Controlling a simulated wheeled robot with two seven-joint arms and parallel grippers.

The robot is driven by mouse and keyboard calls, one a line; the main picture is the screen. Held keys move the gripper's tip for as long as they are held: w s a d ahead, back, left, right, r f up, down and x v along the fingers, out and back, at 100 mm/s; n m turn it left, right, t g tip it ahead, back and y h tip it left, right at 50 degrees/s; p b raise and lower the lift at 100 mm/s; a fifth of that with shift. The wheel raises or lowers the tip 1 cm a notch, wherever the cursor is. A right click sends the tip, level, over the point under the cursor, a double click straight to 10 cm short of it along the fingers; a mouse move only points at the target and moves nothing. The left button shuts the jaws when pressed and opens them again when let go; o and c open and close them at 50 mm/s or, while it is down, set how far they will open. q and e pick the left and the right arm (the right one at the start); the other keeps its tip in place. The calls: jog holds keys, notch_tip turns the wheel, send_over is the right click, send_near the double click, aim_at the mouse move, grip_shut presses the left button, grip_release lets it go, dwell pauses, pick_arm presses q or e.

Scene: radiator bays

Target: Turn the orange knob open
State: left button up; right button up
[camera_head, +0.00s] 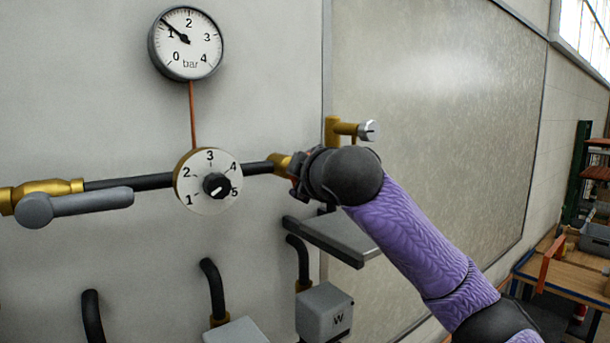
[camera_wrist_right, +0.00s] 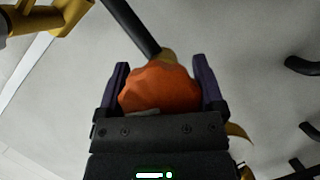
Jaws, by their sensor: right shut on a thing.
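The orange knob (camera_wrist_right: 160,88) sits between the two fingers of my right gripper (camera_wrist_right: 163,90) in the right wrist view. The fingers press on both of its sides, and the gripper is shut on it. A black pipe (camera_wrist_right: 130,22) runs into the fitting behind the knob. In the head view my right gripper (camera_head: 308,176) reaches the brass fitting (camera_head: 281,163) on the pipe, and my own wrist hides the knob there. My left gripper is not in view.
A pressure gauge (camera_head: 186,43) hangs above a numbered dial (camera_head: 208,181). A grey lever (camera_head: 75,206) is at the left. A brass valve (camera_head: 345,130) and a grey shelf (camera_head: 332,236) are close to my right wrist. A workbench (camera_head: 560,272) stands far right.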

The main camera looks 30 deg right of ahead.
jog(key=shift+n+t+h, duration=0.6)
jog(key=shift+n+h, duration=0.1)
jog(key=shift+n, duration=0.9)
jog(key=o, duration=1)
jog(key=shift+r, duration=0.1)
jog(key=shift+s, duration=0.1)
jog(key=b+v, duration=0.4)
jog(key=v, duration=0.5)
jog(key=shift+s+a, duration=0.1)
jog(key=shift+s, duration=0.3)
